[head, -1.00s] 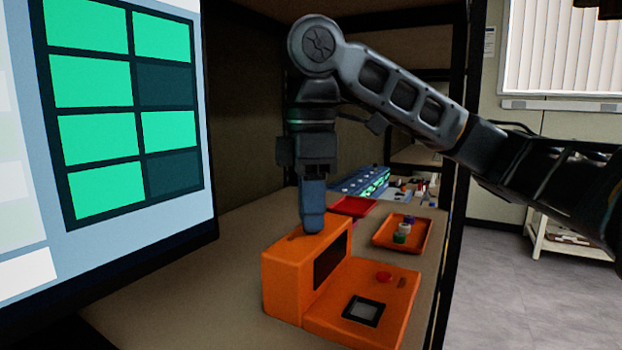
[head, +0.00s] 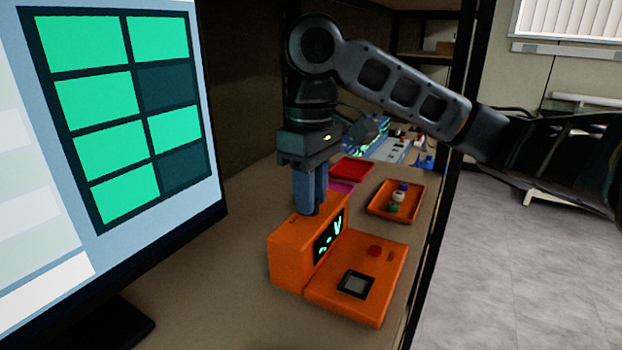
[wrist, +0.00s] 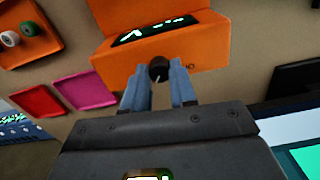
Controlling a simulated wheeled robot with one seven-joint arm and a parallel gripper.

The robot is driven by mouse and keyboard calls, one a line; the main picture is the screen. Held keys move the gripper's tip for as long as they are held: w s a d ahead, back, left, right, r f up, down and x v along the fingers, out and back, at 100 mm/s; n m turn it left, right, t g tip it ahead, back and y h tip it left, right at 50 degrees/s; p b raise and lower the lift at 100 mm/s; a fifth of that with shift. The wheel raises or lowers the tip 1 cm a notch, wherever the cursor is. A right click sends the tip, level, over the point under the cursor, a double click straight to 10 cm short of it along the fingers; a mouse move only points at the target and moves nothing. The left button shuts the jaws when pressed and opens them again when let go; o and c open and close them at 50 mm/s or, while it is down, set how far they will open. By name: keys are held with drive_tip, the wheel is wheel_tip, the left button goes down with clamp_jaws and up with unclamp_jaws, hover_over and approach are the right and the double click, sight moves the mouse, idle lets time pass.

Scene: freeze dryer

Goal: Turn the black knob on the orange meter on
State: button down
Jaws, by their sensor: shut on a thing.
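The orange meter (head: 287,254) stands on the shelf, with an upright back part and a low front part. Its dark display (head: 329,237) shows lit green-white marks, which also show in the wrist view (wrist: 156,28). The black knob (wrist: 158,69) is on top of the upright part; in the head view my fingers hide it. My gripper (head: 312,207) points straight down onto the meter's top. In the wrist view its two blue fingers (wrist: 160,80) are on either side of the knob, shut on it.
An orange tray (head: 377,211) with several small capped vials lies behind the meter. Red (head: 352,169) and magenta (head: 341,187) trays lie beside it. A large monitor (head: 213,228) stands close on the left. A dark shelf post (head: 463,165) is on the right.

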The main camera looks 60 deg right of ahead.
idle(0.4)
drive_tip(key=c, duration=0.9)
unclamp_jaws()
drive_tip(key=shift+r, duration=3.9)
